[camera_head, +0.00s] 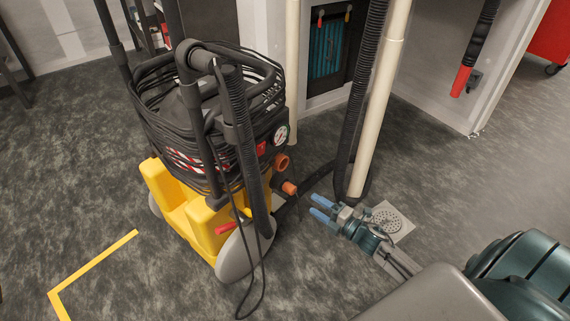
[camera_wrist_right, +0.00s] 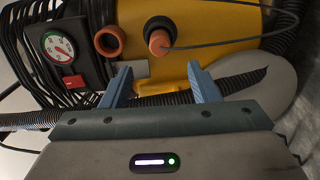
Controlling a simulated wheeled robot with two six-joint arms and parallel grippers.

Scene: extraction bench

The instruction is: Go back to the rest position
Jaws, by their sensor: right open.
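My right gripper (camera_head: 322,208) is in the lower middle of the head view, its blue fingers pointing left toward the yellow and black extraction machine (camera_head: 180,205). In the right wrist view the fingers (camera_wrist_right: 163,85) are spread apart with nothing between them. The machine's orange-tipped port (camera_head: 289,187) is just beyond the fingers; it also shows in the wrist view (camera_wrist_right: 158,42). A second, open orange port (camera_head: 282,162) sits above it. My left gripper is in neither view.
A round gauge (camera_head: 281,135) is on the machine's front. A dark corrugated hose (camera_head: 358,100) and a cream pipe (camera_head: 378,110) stand behind my right gripper. A floor drain (camera_head: 388,220) lies beside it. Yellow tape (camera_head: 95,262) marks open floor at lower left. A red cart (camera_head: 551,38) is far right.

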